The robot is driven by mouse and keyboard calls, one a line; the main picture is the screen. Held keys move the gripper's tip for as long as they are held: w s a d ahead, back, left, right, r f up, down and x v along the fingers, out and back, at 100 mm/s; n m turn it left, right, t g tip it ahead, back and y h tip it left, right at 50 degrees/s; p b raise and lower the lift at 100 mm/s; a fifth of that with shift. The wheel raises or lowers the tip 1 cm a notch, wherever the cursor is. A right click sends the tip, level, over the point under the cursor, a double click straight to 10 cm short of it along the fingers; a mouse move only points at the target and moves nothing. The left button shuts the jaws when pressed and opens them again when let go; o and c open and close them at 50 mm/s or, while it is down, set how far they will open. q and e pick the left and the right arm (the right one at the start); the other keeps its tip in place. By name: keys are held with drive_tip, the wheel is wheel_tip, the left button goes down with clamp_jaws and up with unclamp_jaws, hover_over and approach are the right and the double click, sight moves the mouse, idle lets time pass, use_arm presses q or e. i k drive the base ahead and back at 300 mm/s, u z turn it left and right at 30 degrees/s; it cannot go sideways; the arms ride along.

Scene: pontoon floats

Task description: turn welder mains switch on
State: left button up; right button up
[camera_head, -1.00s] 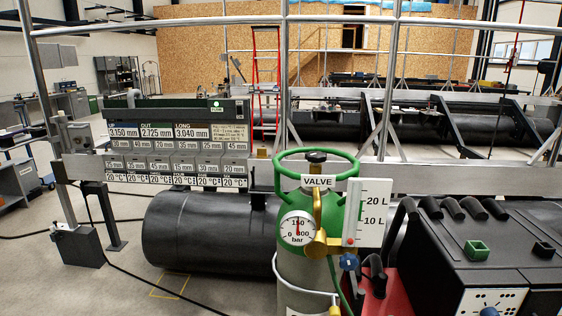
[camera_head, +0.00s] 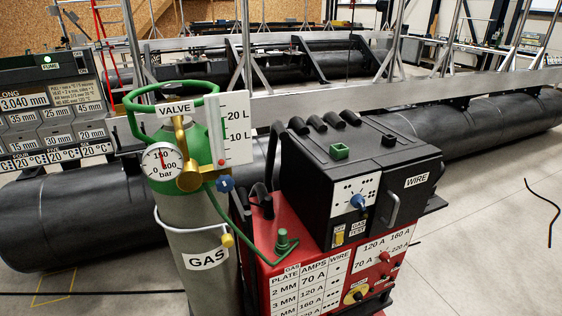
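The welder has a red power unit (camera_head: 277,245) with a black wire feeder box (camera_head: 310,185) on top, in the lower middle of the head view. Low on the red front is a dark rotary knob on a yellow plate (camera_head: 356,294), which looks like the mains switch. The lettering by it is too small to read, and I cannot tell its position. A red knob (camera_head: 384,257) sits above it inside a ring of amp figures. Neither of my grippers is in view.
A gas bottle (camera_head: 195,215) with a green collar, gauge and blue knob stands left of the welder. A yellow switch (camera_head: 339,236) and blue dial (camera_head: 358,202) are on the feeder's front. Black pontoon floats (camera_head: 480,130) lie behind. Floor at the right is clear except for a dark cable (camera_head: 549,210).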

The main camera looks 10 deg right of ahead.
sight(357, 297)
drive_tip(key=z, duration=1.2)
drive_tip(key=k, duration=0.25)
drive_tip(key=z, duration=2.9)
drive_tip(key=i, duration=0.15)
drive_tip(key=u, duration=1.6)
drive_tip(key=i, duration=1.7)
drive_tip(key=u, duration=0.35)
drive_tip(key=i, duration=1)
drive_tip(key=u, duration=1.65)
drive_tip(key=i, duration=0.9)
drive_tip(key=u, duration=0.95)
